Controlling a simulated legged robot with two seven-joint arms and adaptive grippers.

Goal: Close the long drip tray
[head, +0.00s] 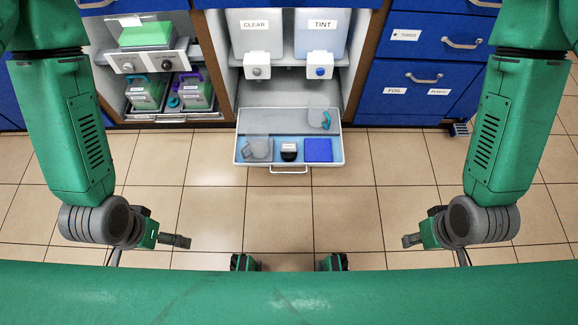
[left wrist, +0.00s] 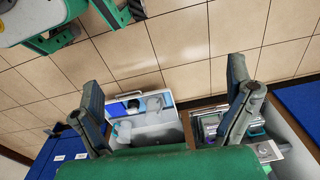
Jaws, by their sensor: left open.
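The long drip tray (head: 276,163) is a white drawer-like tray below the twin dispensers, pulled out toward me, with a bar handle (head: 289,171) on its front. Inside are a clear mug (head: 257,147), another mug with a teal handle (head: 318,118), a small black jar (head: 289,153) and a blue pad (head: 318,149). The tray also shows between the fingers in the left wrist view (left wrist: 157,134). My left gripper (head: 188,241) is open and empty, in front and left of the tray, apart from it. My right gripper (head: 408,241) is in front and right; its finger opening is unclear.
The CLEAR (head: 254,38) and TINT (head: 321,38) containers with taps stand above the tray. Blue drawers (head: 411,77) are at the right. A shelf unit (head: 150,60) with a green-topped box and caddies is at the left. The tiled floor (head: 300,205) before the tray is clear.

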